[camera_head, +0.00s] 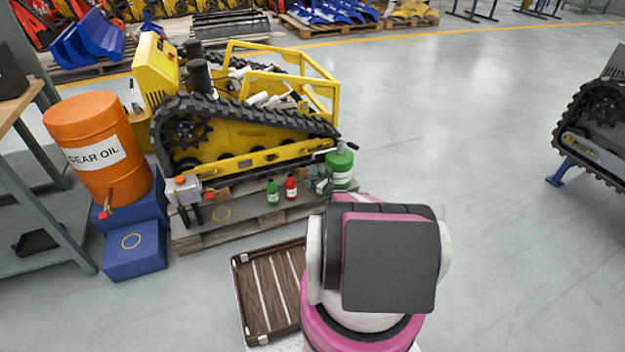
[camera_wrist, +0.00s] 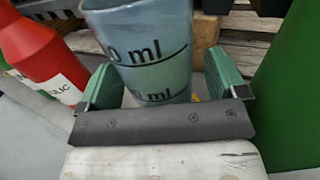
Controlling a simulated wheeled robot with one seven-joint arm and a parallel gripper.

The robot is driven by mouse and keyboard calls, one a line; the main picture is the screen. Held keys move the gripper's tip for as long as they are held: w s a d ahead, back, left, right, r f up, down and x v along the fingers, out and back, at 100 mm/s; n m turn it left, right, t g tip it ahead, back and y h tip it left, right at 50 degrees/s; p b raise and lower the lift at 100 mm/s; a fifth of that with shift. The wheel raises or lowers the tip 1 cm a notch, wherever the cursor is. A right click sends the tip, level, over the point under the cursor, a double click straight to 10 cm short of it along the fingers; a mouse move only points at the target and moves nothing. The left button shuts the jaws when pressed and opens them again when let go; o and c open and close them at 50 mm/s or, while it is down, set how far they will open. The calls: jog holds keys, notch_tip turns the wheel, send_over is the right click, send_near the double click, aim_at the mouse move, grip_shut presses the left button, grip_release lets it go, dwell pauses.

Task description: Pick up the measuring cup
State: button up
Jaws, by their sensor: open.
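The measuring cup (camera_wrist: 150,50) is a bluish, translucent cup with black "ml" marks and lines. In the wrist view it stands between the two green fingertips of my gripper (camera_wrist: 157,85). My gripper is open, with one finger on each side of the cup's lower part. The left finger is close to the cup wall and a gap shows at the right finger. The cup's rim is cut off by the frame's top edge.
A red bottle (camera_wrist: 38,45) stands close left of the cup and a large green canister (camera_wrist: 290,95) close right. In the head view, a small green bottle (camera_head: 272,193) shares the pallet (camera_head: 245,219) before a yellow tracked carrier (camera_head: 240,135). Open floor (camera_head: 480,200) lies right.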

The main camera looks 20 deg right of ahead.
jog(key=shift+w+a, duration=0.35)
jog(key=shift+w, duration=0.3)
jog(key=c, duration=1.2)
jog(key=shift+c, duration=0.2)
jog(key=shift+r, duration=0.3)
